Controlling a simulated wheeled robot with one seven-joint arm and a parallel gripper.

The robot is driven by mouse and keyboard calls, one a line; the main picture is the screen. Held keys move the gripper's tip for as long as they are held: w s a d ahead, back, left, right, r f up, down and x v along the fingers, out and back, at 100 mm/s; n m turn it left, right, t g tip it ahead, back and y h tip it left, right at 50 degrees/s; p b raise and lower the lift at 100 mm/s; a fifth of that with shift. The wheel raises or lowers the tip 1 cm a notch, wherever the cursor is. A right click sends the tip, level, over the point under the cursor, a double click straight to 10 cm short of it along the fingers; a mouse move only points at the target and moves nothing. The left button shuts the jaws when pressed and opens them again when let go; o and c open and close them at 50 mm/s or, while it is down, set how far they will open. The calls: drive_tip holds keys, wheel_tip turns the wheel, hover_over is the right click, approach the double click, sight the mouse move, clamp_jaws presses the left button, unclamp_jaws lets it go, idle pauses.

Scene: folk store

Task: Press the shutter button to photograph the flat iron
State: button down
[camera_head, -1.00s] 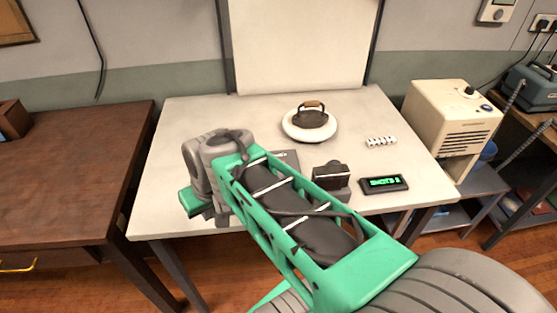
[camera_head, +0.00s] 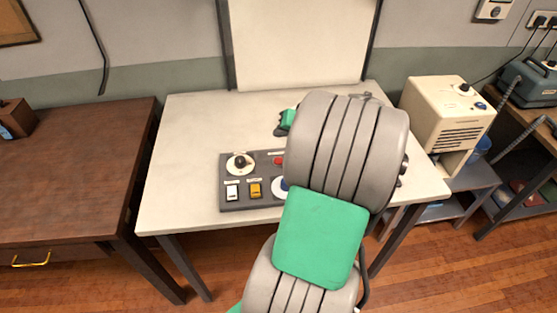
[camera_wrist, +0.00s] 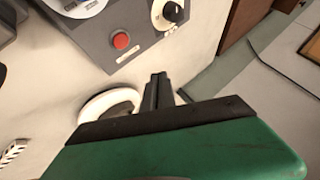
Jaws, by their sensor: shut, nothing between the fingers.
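A grey control panel (camera_head: 235,204) lies on the white table, with a red button (camera_head: 279,161), dials, and white and yellow switches. In the wrist view the red button (camera_wrist: 121,41) is at the top, beside a black-and-white dial (camera_wrist: 172,12). My gripper (camera_wrist: 157,92) is shut and empty, its fingertips below the red button in the picture and apart from it. A white round stand (camera_wrist: 100,101) shows partly behind my gripper. In the head view my arm hides the flat iron, the camera and my fingertips. I cannot read the labels on the panel.
A white backdrop (camera_head: 300,45) stands behind the table (camera_head: 190,125), whose left part is clear. A cream box-shaped appliance (camera_head: 440,115) is at the right. A brown desk (camera_head: 75,165) is at the left. A striped white piece (camera_wrist: 12,151) shows in the wrist view.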

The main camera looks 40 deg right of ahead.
drive_tip(key=b, duration=0.6)
approach(275, 158)
drive_tip(key=shift+w+f, duration=0.4)
drive_tip(key=shift+w, duration=0.4)
drive_tip(key=shift+w+f, duration=0.45)
drive_tip(key=shift+w, duration=0.3)
drive_tip(key=shift+w+f, duration=0.4)
drive_tip(key=shift+w, duration=0.4)
drive_tip(key=shift+f+b, duration=0.35)
drive_tip(key=shift+f, duration=0.05)
drive_tip(key=shift+f+b, duration=0.3)
drive_tip(key=shift+f, duration=0.2)
drive_tip(key=shift+r+p, duration=0.65)
drive_tip(key=shift+r, duration=0.25)
drive_tip(key=shift+r+p, duration=1.8)
drive_tip(key=shift+r, duration=0.7)
